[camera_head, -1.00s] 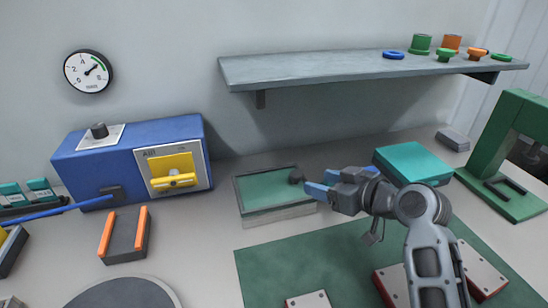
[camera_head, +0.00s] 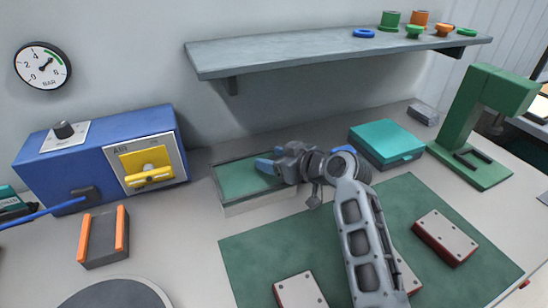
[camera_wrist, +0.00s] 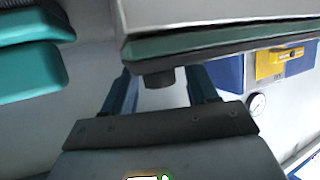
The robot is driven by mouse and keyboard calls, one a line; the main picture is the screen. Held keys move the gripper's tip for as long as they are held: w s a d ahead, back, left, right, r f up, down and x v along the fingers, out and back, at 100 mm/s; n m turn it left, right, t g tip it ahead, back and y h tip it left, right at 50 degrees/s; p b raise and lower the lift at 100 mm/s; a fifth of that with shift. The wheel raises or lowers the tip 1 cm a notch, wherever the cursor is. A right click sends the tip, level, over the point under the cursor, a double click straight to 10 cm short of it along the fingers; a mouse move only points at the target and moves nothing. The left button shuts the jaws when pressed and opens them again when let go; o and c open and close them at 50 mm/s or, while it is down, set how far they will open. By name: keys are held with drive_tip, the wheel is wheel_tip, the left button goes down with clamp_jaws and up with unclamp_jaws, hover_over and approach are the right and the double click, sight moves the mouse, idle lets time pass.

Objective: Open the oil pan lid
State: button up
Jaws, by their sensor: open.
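The oil pan (camera_head: 262,203) is a pale shallow box against the wall with a green lid (camera_head: 236,179) lying flat and closed on it. My gripper (camera_head: 268,164) is over the right part of the lid, its blue fingers pointing left. In the head view it hides the lid's dark knob. In the wrist view the knob (camera_wrist: 160,79) stands out from the lid's edge (camera_wrist: 215,38), between the open fingers of my gripper (camera_wrist: 162,82). Gaps show on both sides of the knob, so the fingers do not appear to press on it.
A blue air unit (camera_head: 70,158) with a yellow handle stands left of the pan. A teal case (camera_head: 386,143) is close on the right. A grey shelf (camera_head: 330,55) overhangs behind. A green mat (camera_head: 260,258) with red-sided blocks lies in front.

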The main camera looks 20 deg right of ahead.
drive_tip(key=shift+c, duration=0.5)
clamp_jaws()
